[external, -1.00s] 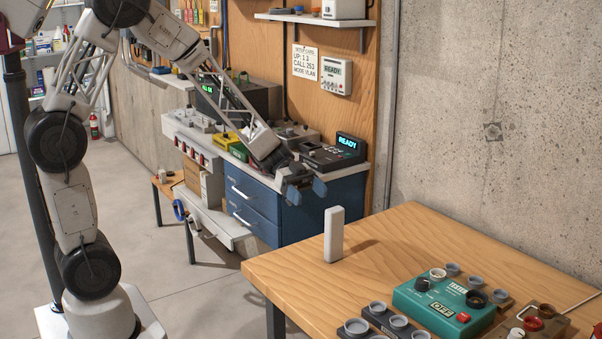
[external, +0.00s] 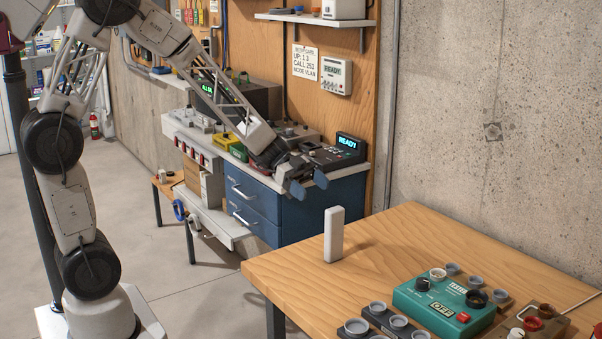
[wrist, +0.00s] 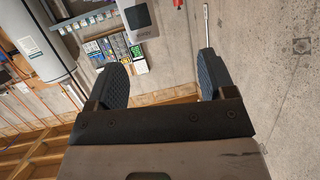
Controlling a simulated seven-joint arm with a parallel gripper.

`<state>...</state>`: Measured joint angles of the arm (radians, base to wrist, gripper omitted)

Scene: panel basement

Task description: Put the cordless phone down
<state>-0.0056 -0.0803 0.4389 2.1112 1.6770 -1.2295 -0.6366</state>
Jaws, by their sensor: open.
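A plain white upright block (external: 334,234), possibly the cordless phone, stands on the near wooden table (external: 300,270) close to its left corner. I cannot make out buttons or a screen on it. My gripper (external: 309,184) is open and raised, above and to the left of the block in the external view, in front of the blue drawer cabinet. The wrist view shows the two gripper fingers (wrist: 162,80) wide apart with nothing between them. The block is not in the wrist view.
A teal tester box (external: 443,303) with knobs, and grey cups around it, fill the table's front right. Bare wood surrounds the white block. A concrete wall (external: 490,120) is at right.

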